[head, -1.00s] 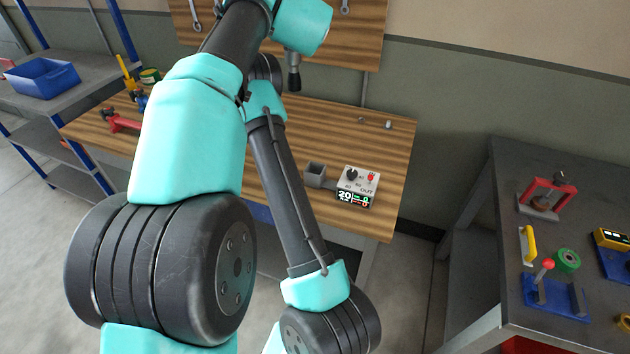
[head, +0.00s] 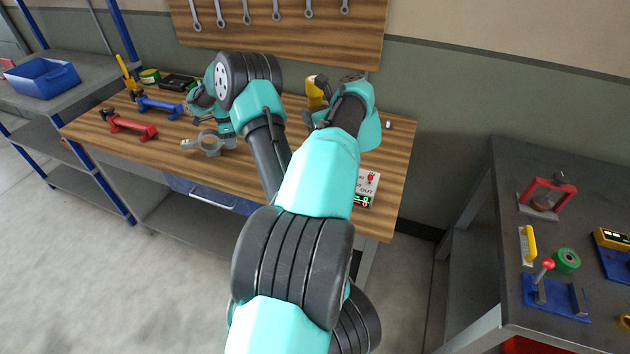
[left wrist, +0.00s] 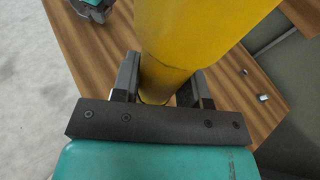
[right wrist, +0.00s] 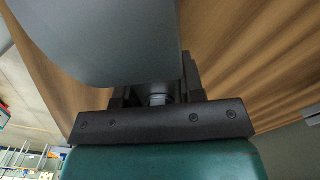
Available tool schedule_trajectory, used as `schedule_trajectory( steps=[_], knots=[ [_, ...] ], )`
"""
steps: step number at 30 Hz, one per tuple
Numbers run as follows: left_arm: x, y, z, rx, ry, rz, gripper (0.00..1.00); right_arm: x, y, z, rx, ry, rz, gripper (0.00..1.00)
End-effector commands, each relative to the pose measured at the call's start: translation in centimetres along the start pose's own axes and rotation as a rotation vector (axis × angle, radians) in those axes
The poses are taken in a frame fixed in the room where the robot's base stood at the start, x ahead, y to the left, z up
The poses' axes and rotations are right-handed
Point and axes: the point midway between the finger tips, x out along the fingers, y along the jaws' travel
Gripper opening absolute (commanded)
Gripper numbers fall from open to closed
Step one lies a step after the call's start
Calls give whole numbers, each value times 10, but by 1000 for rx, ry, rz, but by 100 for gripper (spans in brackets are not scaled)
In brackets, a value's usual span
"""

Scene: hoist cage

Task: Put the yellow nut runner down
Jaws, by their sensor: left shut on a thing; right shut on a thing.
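The yellow nut runner (head: 316,92) is at the back right of the wooden workbench, largely hidden in the head view by my left arm. In the left wrist view its yellow body (left wrist: 190,35) stands between the jaws of my left gripper (left wrist: 165,93), which is shut on it. Whether its lower end touches the bench cannot be told. My right gripper (head: 224,130) is low over the bench's left-middle, shut on a grey ring-ended part (head: 208,144). The grey part (right wrist: 100,40) fills much of the right wrist view.
The control box (head: 367,187) sits at the bench's right, partly covered by my left arm. A red clamp-like tool (head: 128,124) and a blue one (head: 158,104) lie at the left. Wrenches hang on the board (head: 280,38) behind. A grey side table (head: 500,200) stands right.

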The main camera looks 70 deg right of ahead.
Motion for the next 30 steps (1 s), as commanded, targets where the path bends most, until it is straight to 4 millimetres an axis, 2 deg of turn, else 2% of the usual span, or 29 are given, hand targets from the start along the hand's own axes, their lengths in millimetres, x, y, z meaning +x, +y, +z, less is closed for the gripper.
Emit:
schedule_trajectory(
  steps=[9, 21, 30],
  knots=[
    [0, 0, 0, -1, -1, 0, 0, 0, 0, 0, 0, 0, -1, 0],
    [14, 0, -44, 0, 0, 0, 0, 0, 0, 0, 0, 0, -1, 0],
    [14, 0, -46, -1, -1, -1, 0, 0, 0, 0, 0, 0, -1, 0]
  ],
)
